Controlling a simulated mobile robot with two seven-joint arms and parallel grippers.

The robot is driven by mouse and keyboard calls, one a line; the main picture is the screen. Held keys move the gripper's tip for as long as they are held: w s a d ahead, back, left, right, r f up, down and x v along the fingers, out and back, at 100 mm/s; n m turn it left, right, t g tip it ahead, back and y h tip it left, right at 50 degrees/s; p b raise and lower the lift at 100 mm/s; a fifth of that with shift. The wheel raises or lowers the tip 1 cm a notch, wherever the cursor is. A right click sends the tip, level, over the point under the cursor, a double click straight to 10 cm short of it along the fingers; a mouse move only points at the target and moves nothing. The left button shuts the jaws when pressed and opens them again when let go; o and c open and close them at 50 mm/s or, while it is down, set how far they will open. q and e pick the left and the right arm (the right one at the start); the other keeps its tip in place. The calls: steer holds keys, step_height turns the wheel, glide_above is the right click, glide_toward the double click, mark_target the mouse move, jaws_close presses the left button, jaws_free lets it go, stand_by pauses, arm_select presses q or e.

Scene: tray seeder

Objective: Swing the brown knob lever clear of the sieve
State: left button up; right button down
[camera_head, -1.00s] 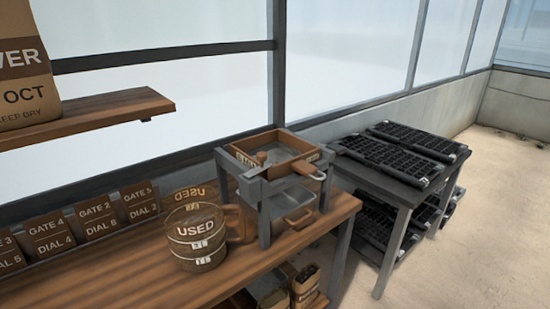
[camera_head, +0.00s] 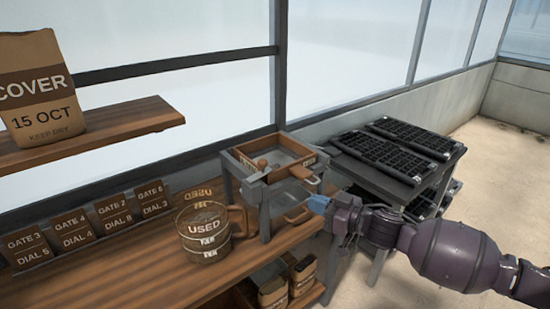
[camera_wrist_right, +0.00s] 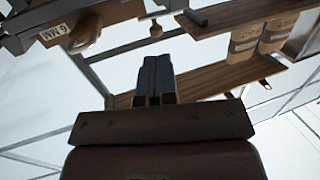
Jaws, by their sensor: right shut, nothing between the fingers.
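The sieve (camera_head: 250,152) is a brown square frame with a grey mesh, set on a grey stand. A round brown knob (camera_head: 262,163) shows over its left part, and a brown handle (camera_head: 302,173) crosses its front right corner; I cannot tell how they join. My right gripper (camera_head: 321,205) is shut and empty, below and right of the sieve, apart from the handle. In the right wrist view its fingers (camera_wrist_right: 155,78) are together. A small brown knob (camera_wrist_right: 156,29) shows beyond them there. My left gripper is not in view.
A glass jug marked USED (camera_head: 203,242) stands on the wooden bench (camera_head: 130,255) left of the stand. A pull-out tray with a brown handle (camera_head: 299,215) is under the sieve. Black seed trays (camera_head: 375,152) lie on a table at right. A shelf (camera_head: 100,130) holds a paper bag.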

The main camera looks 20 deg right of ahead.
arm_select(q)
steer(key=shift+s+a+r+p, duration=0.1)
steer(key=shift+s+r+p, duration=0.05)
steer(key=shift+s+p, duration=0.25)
arm_select(e)
step_height(320, 180, up, 6)
steer(key=w+d, duration=0.1)
steer(key=w, duration=0.1)
steer(key=shift+d+f+n+g+y, duration=0.25)
steer(key=shift+d+n+g+y, duration=0.05)
steer(key=shift+d+n, duration=0.1)
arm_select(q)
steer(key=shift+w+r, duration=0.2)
arm_select(e)
glide_toward(266, 164)
steer(key=x, duration=0.6)
steer(key=shift+w+a+p, duration=0.1)
steer(key=shift+w+p, duration=0.1)
steer(key=shift+p, duration=0.15)
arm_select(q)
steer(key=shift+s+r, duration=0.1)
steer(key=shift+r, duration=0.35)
arm_select(e)
steer(key=shift+w+a, duration=0.35)
steer(key=shift+w, duration=0.1)
